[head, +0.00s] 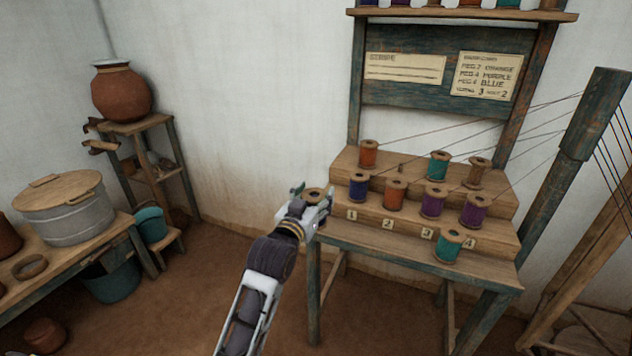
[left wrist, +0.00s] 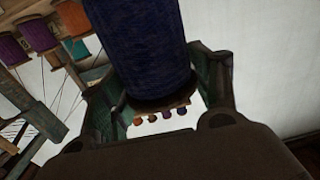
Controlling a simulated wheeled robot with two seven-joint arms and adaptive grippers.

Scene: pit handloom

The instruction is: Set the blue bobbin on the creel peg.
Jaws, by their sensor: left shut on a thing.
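My left gripper (head: 312,203) is shut on the blue bobbin and holds it in the air just left of the creel (head: 345,162). In the left wrist view the blue bobbin (left wrist: 152,45) stands between the two fingers. In the head view mostly its pale wooden top (head: 314,193) shows; the gripper hides the rest. The creel is a stepped wooden stand. A short bare peg (head: 401,168) shows on its top step, between an orange bobbin (head: 368,153) and a teal bobbin (head: 438,165). My right gripper is not in view.
The lower step carries a second blue bobbin (head: 358,187), an orange one (head: 394,194) and purple ones (head: 434,200). Another teal bobbin (head: 450,244) stands at the front right. Threads run right to the loom post (head: 597,112). A card (head: 487,76) hangs behind.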

